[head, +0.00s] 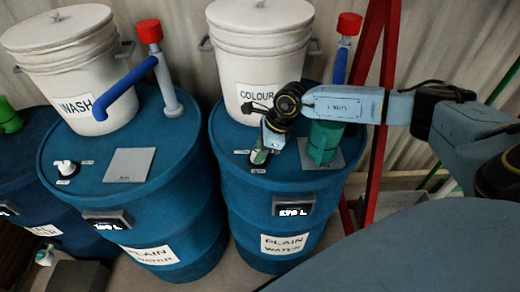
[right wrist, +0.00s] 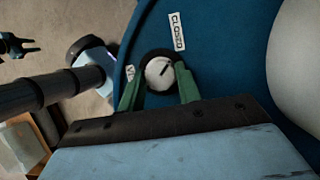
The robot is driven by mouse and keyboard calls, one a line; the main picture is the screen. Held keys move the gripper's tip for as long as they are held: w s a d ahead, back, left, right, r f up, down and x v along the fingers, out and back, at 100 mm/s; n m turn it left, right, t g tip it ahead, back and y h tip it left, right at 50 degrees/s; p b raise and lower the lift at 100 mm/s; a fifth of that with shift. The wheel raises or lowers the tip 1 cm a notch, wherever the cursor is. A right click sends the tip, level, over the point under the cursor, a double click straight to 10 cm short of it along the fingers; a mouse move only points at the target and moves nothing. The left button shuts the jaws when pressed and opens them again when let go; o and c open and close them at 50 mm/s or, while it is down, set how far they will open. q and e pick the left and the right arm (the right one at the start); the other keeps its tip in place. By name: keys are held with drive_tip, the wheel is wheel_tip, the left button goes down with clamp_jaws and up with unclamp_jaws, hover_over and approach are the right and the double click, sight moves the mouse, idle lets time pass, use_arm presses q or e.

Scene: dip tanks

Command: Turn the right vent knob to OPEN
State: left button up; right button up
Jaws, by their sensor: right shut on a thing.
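The right vent knob (right wrist: 158,73) is a small white round knob in a dark ring on the blue lid of the right drum (head: 228,190). Its dark mark points up and right, roughly toward the CLOSED label (right wrist: 177,31). My right gripper (head: 260,156) comes down onto the knob from above. In the right wrist view its two green fingers (right wrist: 158,76) stand on either side of the knob, shut on it. In the head view the gripper hides most of the knob. My left gripper is not visible in the head view.
A green fitting (head: 322,142) stands on the same lid, close to my right arm. A white COLOUR bucket (head: 258,60) stands behind. The left drum (head: 185,215) carries a white knob (head: 65,168), a grey plate (head: 130,164) and a blue-handled pipe (head: 135,85). A red frame (head: 370,80) rises at right.

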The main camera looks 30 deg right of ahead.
drive_tip(key=shift+m, duration=0.3)
drive_tip(key=shift+s+r+m+t+h+p, duration=0.1)
drive_tip(key=shift+m+t+h+p, duration=0.3)
drive_tip(key=shift+m, duration=0.6)
drive_tip(key=shift+a+m+t, duration=0.1)
drive_tip(key=shift+m+t, duration=0.3)
drive_tip(key=shift+m, duration=0.5)
drive_tip(key=m, duration=0.1)
drive_tip(key=m+h, duration=0.1)
drive_tip(key=m, duration=0.1)
drive_tip(key=shift+a+m+t+h, duration=0.1)
drive_tip(key=shift+m+t+h, duration=0.2)
drive_tip(key=m+h+b, duration=0.1)
drive_tip(key=m+b, duration=0.1)
drive_tip(key=m, duration=0.2)
drive_tip(key=shift+a+m+h, duration=0.1)
drive_tip(key=shift+m+h, duration=0.2)
drive_tip(key=shift+h, duration=0.1)
drive_tip(key=m+h+b, duration=0.1)
drive_tip(key=m, duration=0.1)
drive_tip(key=m+b, duration=0.1)
drive_tip(key=m, duration=0.2)
drive_tip(key=shift+a+h, duration=0.1)
drive_tip(key=shift+h, duration=0.3)
drive_tip(key=shift+m, duration=0.3)
drive_tip(key=o, duration=1)
